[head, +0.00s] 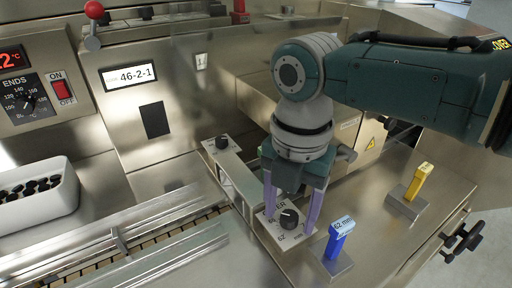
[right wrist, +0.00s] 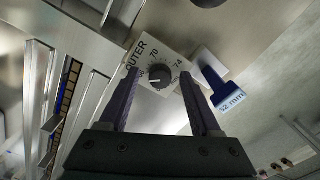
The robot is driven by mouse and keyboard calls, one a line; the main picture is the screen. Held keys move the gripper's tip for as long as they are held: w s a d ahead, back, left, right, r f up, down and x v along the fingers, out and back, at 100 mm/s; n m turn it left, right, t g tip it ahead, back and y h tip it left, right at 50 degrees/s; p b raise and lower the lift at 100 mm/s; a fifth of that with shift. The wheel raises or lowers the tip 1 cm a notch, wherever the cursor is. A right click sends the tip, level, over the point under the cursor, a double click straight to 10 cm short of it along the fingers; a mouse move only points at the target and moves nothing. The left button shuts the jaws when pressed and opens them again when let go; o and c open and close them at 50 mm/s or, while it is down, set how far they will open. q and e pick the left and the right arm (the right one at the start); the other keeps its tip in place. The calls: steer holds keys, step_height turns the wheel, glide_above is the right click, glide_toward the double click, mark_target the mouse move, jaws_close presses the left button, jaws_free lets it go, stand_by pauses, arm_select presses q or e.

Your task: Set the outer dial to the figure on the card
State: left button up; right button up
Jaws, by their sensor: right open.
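The outer dial (head: 289,218) is a black knob with a white pointer line on a pale plate. In the right wrist view the dial (right wrist: 160,76) shows beside the word OUTER and the figures 70 and 74; its pointer is toward the left, near a partly hidden figure. My right gripper (head: 291,225) points down over the plate, its purple fingers open on either side of the knob; whether they touch it I cannot tell. My left gripper is not in view.
A blue block (head: 336,243) marked 62 mm stands right of the dial, and a yellow one (head: 418,181) farther right. Another black knob (head: 222,142) sits behind. A white bin (head: 37,196) of dark pieces is at left, near metal rails (head: 130,245).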

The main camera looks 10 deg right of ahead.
mark_target(290, 215)
step_height(290, 215, up, 10)
steer(key=p, duration=0.1)
stand_by(0.4)
